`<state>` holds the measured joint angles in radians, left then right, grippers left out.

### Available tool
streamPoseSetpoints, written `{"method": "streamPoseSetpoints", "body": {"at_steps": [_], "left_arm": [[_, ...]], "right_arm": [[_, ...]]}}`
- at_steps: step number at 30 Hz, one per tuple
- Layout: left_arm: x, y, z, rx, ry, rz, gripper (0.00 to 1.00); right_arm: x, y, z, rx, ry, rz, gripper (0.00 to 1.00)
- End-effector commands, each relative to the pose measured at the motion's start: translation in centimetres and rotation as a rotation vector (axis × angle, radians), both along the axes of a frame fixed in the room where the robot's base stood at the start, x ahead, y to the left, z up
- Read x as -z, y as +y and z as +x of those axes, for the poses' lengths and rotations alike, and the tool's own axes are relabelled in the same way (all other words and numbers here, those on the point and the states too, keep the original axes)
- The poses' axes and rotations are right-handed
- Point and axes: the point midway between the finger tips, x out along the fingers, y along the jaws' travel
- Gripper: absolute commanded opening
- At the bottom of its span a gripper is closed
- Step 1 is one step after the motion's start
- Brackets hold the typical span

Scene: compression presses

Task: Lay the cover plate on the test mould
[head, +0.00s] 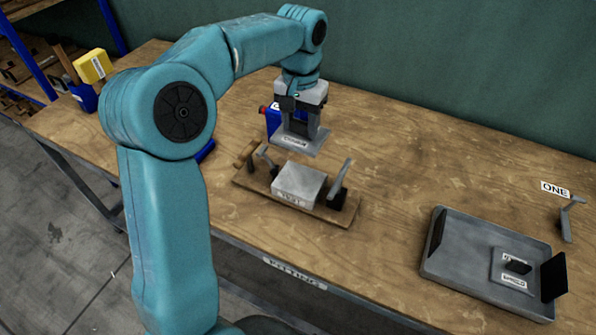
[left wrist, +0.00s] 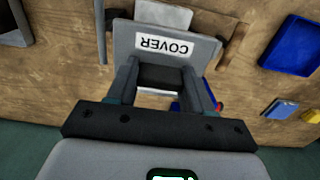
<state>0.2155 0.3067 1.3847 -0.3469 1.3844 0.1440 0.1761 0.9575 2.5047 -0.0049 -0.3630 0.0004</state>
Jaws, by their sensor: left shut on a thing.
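The cover plate (head: 312,145) is a flat grey plate with a white label. My left gripper (head: 300,127) is shut on its dark handle and holds it behind and above the test mould. The plate also shows in the left wrist view (left wrist: 190,57), where its label reads COVER. The test mould (head: 300,183) is a grey block with a labelled front face, on a wooden board (head: 338,217) between upright clamp pieces. Its top is bare in the head view. In the left wrist view the mould (left wrist: 163,14) shows beyond the plate's edge. My right gripper is not in view.
A grey tray (head: 455,272) at the right holds a smaller plate with a dark handle. A metal clamp piece (head: 568,220) stands by a ONE label. A blue object (head: 273,119) with a red knob stands behind the gripper. The table between mould and tray is clear.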

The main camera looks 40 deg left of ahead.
Motion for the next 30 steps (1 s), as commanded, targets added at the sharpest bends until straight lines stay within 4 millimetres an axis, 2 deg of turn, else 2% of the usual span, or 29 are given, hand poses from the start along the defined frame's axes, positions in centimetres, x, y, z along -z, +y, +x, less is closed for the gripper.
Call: {"method": "streamPoseSetpoints", "body": {"at_steps": [1, 3, 9, 16, 22, 30], "left_arm": [[1.7, 0.0, -0.1, -0.001, 0.006, -0.001, 0.00], [3.7, 0.0, -0.2, 0.000, 0.006, -0.002, 0.00], [8.6, 0.2, -0.1, -0.002, 0.002, 0.000, 0.00], [11.1, 0.3, -0.1, -0.001, 0.001, 0.000, 0.00], [14.2, 0.4, -0.2, -0.001, 0.001, 0.001, 0.00], [14.8, 0.4, -0.1, -0.002, -0.003, 0.001, 0.00]], "right_arm": [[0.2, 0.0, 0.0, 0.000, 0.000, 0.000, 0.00], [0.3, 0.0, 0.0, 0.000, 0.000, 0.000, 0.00], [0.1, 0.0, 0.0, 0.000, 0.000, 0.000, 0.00], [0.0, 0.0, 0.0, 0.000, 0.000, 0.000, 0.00], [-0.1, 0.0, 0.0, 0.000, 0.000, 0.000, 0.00], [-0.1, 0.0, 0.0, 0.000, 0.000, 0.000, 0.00]]}}
